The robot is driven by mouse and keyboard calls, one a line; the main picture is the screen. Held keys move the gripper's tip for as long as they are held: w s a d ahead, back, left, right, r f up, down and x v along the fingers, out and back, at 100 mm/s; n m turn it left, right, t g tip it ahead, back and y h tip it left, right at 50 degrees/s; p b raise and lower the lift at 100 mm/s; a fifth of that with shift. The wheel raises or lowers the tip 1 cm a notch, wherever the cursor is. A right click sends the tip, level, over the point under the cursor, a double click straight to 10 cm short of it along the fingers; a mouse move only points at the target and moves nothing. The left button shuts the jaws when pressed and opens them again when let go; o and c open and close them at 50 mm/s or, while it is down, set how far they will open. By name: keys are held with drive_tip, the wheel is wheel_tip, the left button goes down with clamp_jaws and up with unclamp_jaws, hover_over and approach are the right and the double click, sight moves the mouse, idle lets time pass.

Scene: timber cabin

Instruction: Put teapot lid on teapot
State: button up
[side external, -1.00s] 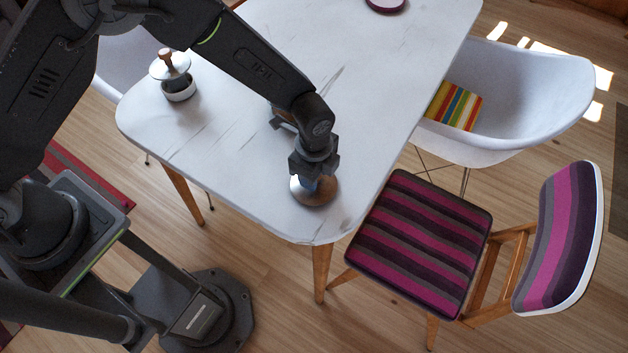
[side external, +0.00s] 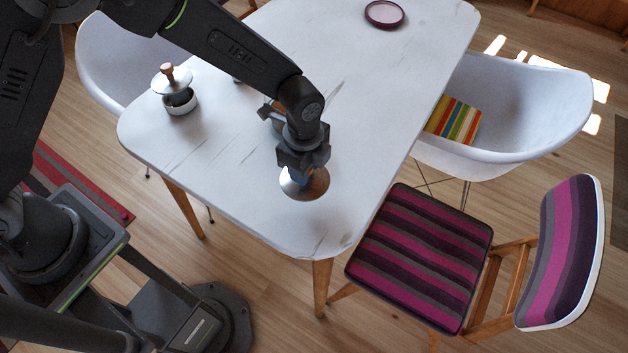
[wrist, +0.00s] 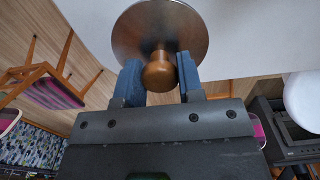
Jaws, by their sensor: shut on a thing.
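The teapot lid is a shiny metal disc (side external: 311,188) with a wooden knob. It is at the table's near corner area in the side view and also fills the top of the wrist view (wrist: 135,32). My gripper (side external: 304,172) is shut on its wooden knob, between blue fingers (wrist: 160,80). I cannot tell the gap between lid and table. I cannot tell whether this is the teapot; my arm hides part of the table.
The white table (side external: 225,165) has clear room around the lid and to the left. A purple-rimmed plate (side external: 385,14) lies at the far end. A striped chair (side external: 420,255) and a white chair (side external: 540,105) stand right of the table. Another white chair (side external: 105,60) is at left.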

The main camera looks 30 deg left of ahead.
drive_tip(key=a+r, duration=0.5)
drive_tip(key=a, duration=0.4)
drive_tip(key=w+a+r, duration=0.3)
drive_tip(key=w+r, duration=0.1)
drive_tip(key=w, duration=0.3)
drive_tip(key=w+a+r, duration=0.3)
drive_tip(key=w, duration=0.5)
wheel_tip(320, 180, down, 6)
drive_tip(key=shift+d, duration=0.25)
drive_tip(key=shift+s+f, duration=0.1)
drive_tip(key=shift+f, duration=0.6)
drive_tip(key=o, duration=1)
wheel_tip(320, 180, up, 14)
idle(0.3)
